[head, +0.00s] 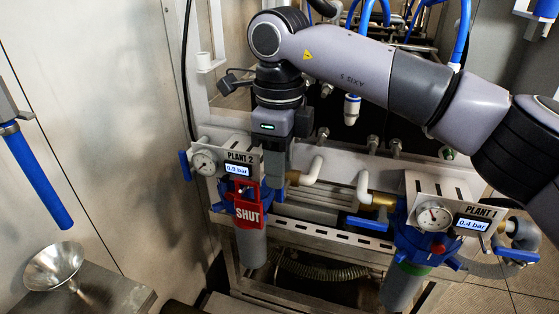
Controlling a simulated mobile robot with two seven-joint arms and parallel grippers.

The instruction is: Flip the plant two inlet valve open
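The plant two unit has a panel marked PLANT 2 (239,158) with a round gauge and a 0.9 bar display. A red SHUT tag (248,213) hangs on the front of its blue-topped grey filter housing (252,247). A blue valve lever (185,165) stands upright at the panel's left edge. More blue parts (277,192) show at the unit's right, partly behind my gripper. Which is the inlet valve I cannot tell. My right gripper (276,168) points down just right of the panel, fingers seen edge-on; opening and any contact are unclear. My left gripper is out of view.
The plant one unit (437,217), reading 0.4 bar, stands at right with blue levers (367,223) on its sides. White pipe elbows (312,171) stick up between the units. A metal funnel (54,267) sits on a ledge at lower left. A steel wall closes the left side.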

